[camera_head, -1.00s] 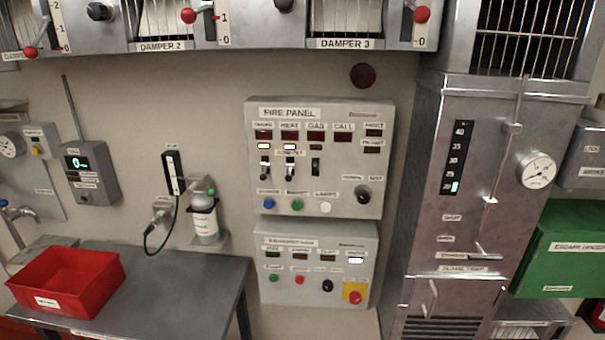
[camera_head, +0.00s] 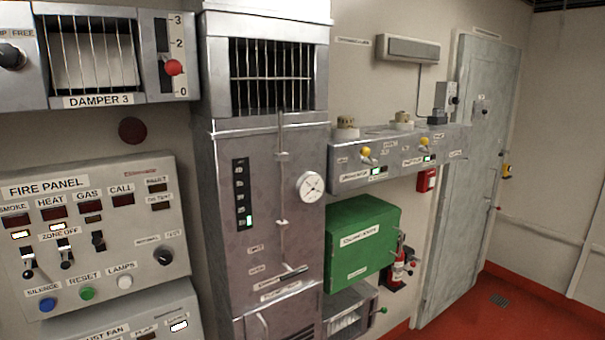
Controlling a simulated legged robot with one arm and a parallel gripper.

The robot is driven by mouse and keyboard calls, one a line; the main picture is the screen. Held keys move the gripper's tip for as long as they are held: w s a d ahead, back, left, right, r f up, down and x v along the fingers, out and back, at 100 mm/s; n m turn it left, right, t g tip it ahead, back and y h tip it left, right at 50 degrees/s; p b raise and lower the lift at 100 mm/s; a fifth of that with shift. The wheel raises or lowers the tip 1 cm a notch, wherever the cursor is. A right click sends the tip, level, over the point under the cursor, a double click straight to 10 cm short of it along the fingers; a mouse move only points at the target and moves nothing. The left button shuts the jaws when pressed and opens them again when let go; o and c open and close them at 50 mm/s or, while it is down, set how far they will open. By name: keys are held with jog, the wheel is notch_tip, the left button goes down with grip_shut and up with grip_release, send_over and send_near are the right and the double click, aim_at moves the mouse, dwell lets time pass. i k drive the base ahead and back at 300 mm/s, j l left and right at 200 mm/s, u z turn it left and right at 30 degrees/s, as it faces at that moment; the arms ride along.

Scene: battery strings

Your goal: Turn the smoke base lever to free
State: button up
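A grey wall unit (camera_head: 345,155) to the right of the tall metal cabinet carries two yellow-knobbed levers, one on the left (camera_head: 366,152) and one on the right (camera_head: 424,142). Each has a small green light and a white label beside it; the labels are too small to read surely, so I cannot tell which is the smoke base lever. A round beige device stands on top above each lever, left (camera_head: 347,128) and right (camera_head: 403,120). My gripper is not in view.
The tall metal cabinet (camera_head: 230,180) with a gauge (camera_head: 311,187) stands left of the unit. A green box (camera_head: 362,240) hangs below it, beside a red extinguisher (camera_head: 398,270). The fire panel (camera_head: 140,215) is at left. Red floor (camera_head: 470,315) lies open at right.

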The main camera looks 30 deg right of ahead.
aim_at(365, 150)
jog(key=z, duration=1.25)
